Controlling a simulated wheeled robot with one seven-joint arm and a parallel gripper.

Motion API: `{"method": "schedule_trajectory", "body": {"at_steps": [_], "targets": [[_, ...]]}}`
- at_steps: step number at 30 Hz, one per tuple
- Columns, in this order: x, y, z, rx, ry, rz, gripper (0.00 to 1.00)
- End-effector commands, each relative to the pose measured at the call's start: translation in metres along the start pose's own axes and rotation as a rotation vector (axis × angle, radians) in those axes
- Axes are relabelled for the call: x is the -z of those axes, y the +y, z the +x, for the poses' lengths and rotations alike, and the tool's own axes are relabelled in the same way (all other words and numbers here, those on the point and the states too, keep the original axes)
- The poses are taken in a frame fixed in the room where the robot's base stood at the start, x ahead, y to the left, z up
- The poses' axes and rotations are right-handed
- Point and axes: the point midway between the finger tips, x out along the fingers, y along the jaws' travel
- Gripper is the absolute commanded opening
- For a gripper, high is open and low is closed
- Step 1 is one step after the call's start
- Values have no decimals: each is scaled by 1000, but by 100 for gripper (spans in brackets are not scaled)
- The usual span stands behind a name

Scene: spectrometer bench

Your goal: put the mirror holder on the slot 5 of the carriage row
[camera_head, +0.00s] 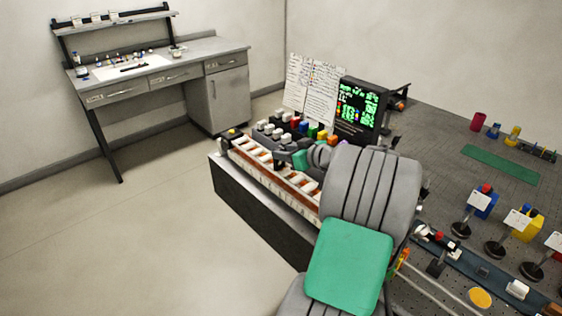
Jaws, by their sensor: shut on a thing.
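The carriage row (303,186) is a long rail with white slots and a reddish-brown front edge, running along the left edge of the bench. My gripper (281,157) is small in view, at the end of my grey and green arm, low over the middle of the row. It is shut on a small dark thing, taken to be the mirror holder, whose shape is hard to make out. I cannot tell whether it touches a slot. My arm hides the near end of the row. Slot numbers are not readable.
Several coloured blocks (296,124) stand just behind the row. Beyond them are a written white board (313,84) and a dark screen with green text (359,109). Several optics on posts (495,246) fill the bench's right side. A separate desk (150,68) stands at the back left.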

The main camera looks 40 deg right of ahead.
Motion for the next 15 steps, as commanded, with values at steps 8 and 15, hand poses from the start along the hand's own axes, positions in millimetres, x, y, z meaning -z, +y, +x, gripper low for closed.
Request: {"method": "schedule_trajectory", "body": {"at_steps": [8,15], "targets": [[-38,12,12,-13,0,7,0],[-37,12,11,-12,0,5,42]]}}
